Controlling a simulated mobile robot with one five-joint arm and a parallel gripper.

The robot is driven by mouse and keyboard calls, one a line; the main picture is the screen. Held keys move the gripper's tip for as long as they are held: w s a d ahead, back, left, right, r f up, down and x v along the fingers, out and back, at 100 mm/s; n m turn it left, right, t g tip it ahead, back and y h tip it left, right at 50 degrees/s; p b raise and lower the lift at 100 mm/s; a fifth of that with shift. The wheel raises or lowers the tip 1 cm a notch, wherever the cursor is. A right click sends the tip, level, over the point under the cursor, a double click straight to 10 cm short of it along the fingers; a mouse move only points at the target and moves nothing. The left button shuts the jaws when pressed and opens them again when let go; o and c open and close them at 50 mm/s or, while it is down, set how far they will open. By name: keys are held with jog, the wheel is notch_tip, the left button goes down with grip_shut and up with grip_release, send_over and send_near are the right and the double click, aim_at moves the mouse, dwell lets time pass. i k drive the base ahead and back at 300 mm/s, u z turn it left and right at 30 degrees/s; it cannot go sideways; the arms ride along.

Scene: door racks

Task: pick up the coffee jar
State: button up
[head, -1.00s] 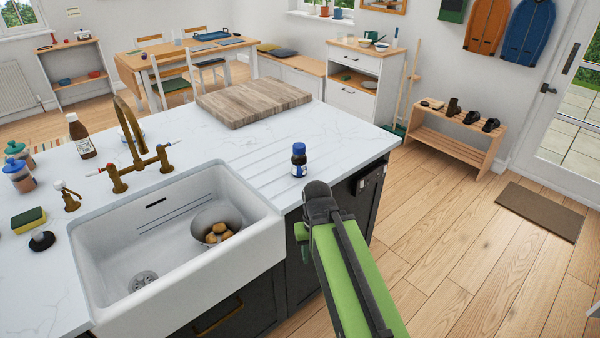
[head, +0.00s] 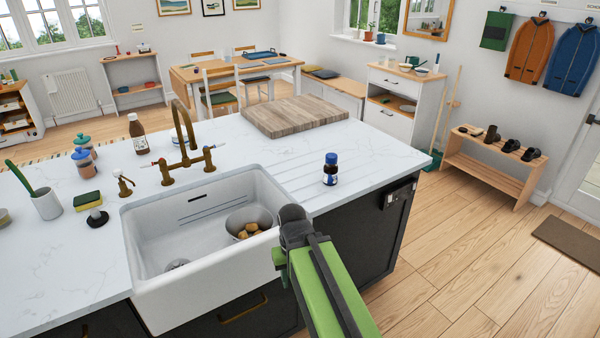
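A small dark jar with a blue lid and a pale label (head: 330,169), which looks like the coffee jar, stands upright on the white worktop (head: 375,160). It is right of the sink, near the worktop's front edge. My green arm reaches up from the bottom of the head view. Its dark end (head: 294,228) is in front of the sink's right corner, below and left of the jar in the picture. A small green part shows beside it. The fingers cannot be made out, and nothing is seen held.
The white sink (head: 150,290) holds a metal bowl (head: 265,217) with round brown items. A brass tap (head: 183,160) stands behind it. A wooden board (head: 295,115) lies behind the jar. Jars, a brown bottle (head: 137,135) and a sponge stand at left.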

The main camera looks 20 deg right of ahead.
aim_at(331, 168)
jog(key=u, duration=2.1)
jog(key=k, duration=0.95)
jog(key=z, duration=0.95)
jog(key=i, duration=1)
